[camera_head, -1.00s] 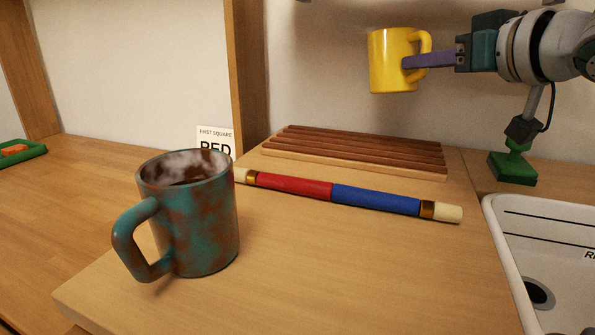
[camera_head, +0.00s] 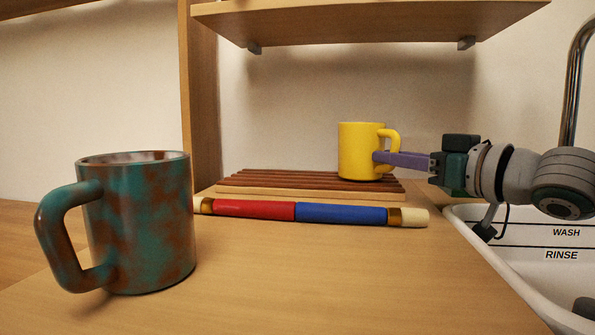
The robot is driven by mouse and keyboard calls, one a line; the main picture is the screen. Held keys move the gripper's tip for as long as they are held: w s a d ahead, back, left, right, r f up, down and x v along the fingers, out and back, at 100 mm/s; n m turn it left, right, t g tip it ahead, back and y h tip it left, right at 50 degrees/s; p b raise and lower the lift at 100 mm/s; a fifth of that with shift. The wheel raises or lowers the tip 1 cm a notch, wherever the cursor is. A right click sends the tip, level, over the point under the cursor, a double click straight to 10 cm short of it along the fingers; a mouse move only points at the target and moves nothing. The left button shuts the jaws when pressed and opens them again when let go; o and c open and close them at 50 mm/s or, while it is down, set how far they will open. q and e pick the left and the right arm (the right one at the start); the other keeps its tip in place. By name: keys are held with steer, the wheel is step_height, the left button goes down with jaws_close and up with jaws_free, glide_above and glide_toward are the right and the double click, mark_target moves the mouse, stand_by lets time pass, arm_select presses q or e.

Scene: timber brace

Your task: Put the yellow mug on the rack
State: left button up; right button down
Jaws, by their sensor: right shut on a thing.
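The yellow mug (camera_head: 360,152) is upright at the right half of the slatted wooden rack (camera_head: 262,184), its handle to the right. Its base is at the level of the slats; I cannot tell whether it touches them. My right gripper (camera_head: 382,158) comes in from the right, its purple fingers shut on the mug's handle. My left gripper is not in view.
A large teal and brown mug (camera_head: 145,225) stands at the front left. A red and blue rod (camera_head: 300,211) lies in front of the rack. A shelf (camera_head: 365,22) hangs above. A white sink (camera_head: 500,250) is at the right.

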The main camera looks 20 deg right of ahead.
steer(key=shift+f, duration=0.15)
steer(key=c, duration=0.8)
jaws_free()
steer(key=shift+c, duration=0.2)
steer(key=shift+s+d+p, duration=0.15)
steer(key=shift+s+p, duration=0.15)
steer(key=shift+s, duration=0.3)
steer(key=p+v, duration=0.4)
steer(key=v, duration=0.6)
steer(key=shift+s, duration=0.35)
steer(key=shift+d, duration=0.15)
